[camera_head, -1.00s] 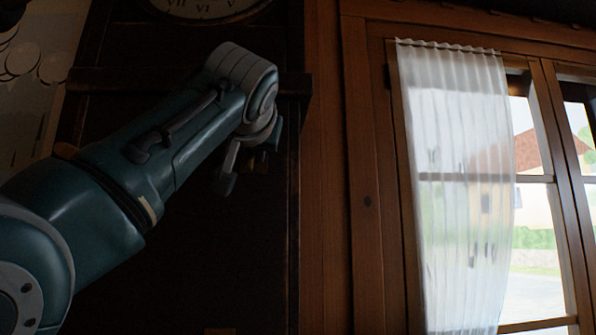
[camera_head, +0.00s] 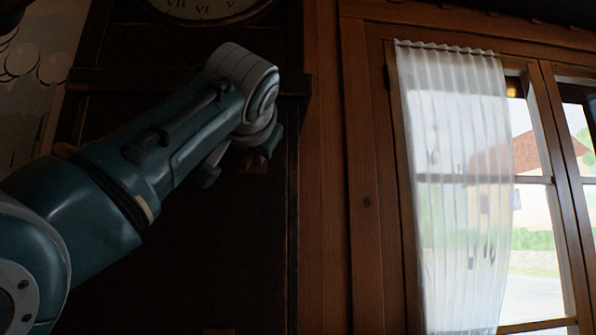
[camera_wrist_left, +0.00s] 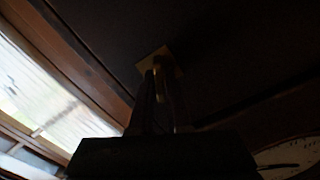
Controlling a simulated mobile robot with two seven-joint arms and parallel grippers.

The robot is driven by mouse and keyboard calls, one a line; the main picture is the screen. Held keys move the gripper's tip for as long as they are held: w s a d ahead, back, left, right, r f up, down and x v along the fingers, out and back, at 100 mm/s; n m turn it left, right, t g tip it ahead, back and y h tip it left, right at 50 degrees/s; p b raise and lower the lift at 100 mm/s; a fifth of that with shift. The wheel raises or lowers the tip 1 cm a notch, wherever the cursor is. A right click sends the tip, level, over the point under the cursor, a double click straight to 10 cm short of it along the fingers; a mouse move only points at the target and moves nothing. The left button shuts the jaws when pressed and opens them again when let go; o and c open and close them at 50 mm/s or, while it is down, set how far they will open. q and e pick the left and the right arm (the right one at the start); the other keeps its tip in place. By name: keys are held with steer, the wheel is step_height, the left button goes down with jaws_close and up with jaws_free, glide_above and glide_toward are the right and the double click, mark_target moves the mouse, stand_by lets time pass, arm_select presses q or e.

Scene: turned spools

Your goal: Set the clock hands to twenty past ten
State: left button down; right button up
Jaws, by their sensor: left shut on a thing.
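The clock's pale round dial (camera_head: 205,8) is cut off by the top edge of the head view, with Roman numerals along its lower rim. Part of it shows at the lower right of the left wrist view (camera_wrist_left: 292,156), with one dark hand visible; the time cannot be read. Below the dial is the dark clock case (camera_head: 240,235). My left gripper (camera_head: 238,166) is at the case front, below the dial. In the left wrist view its fingers (camera_wrist_left: 158,88) are shut on a brass handle (camera_wrist_left: 161,78) on a square brass plate. My right gripper is not in view.
A window with a white sheer curtain (camera_head: 455,180) stands to the right, beyond a wooden post (camera_head: 365,200). A pale patterned wall (camera_head: 25,90) is at the far left. The case front is very dark, so its door edges are hard to make out.

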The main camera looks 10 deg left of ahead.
arm_select(q)
steer(key=c, duration=0.9)
jaws_free()
steer(key=shift+c, duration=0.2)
steer(key=b+v, duration=0.8)
steer(key=v, duration=0.2)
